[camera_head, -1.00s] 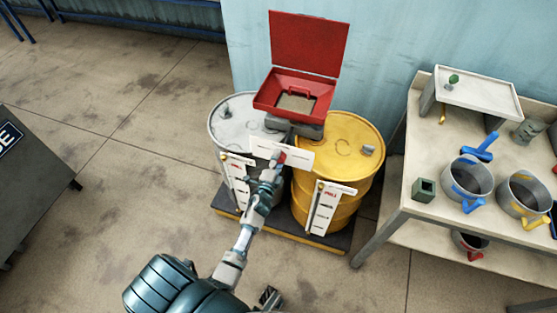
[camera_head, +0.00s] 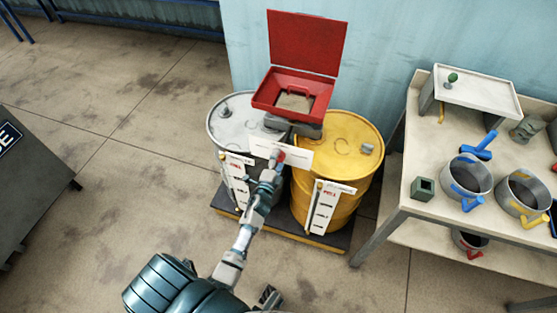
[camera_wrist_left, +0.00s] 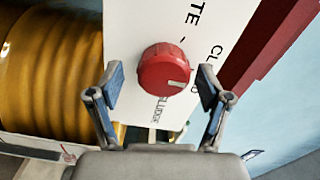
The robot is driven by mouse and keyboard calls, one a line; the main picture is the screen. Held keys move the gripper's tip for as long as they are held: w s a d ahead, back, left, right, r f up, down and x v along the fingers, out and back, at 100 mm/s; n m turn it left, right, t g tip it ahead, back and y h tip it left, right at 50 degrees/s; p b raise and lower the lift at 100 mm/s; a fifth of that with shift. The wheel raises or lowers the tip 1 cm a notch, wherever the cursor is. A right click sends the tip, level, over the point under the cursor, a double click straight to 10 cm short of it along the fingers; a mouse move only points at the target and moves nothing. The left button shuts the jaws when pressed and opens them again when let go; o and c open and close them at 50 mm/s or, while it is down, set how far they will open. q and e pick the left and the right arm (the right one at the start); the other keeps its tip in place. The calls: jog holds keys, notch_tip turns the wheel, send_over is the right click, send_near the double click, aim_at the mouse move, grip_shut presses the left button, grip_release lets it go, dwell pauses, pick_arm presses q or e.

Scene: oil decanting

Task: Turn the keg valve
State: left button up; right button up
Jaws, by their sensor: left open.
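The keg valve is a red round knob (camera_wrist_left: 165,70) with a white pointer mark, on a white panel (camera_wrist_left: 130,22) with black lettering. In the head view the knob (camera_head: 281,155) shows small on the panel between a grey keg (camera_head: 226,118) and a yellow keg (camera_head: 350,160). My left gripper (camera_wrist_left: 160,84) is open, with one finger on each side of the knob in the left wrist view. A gap shows between each finger and the knob. In the head view this gripper (camera_head: 271,169) is just below and left of the knob. My right gripper is not in view.
An open red box (camera_head: 268,101) stands above the kegs. White gauge plates (camera_head: 323,208) are on the keg fronts. A bench (camera_head: 415,165) at right holds pots (camera_head: 466,180) with coloured handles.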

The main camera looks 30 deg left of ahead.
pick_arm(q)
jog(key=v, duration=1.2)
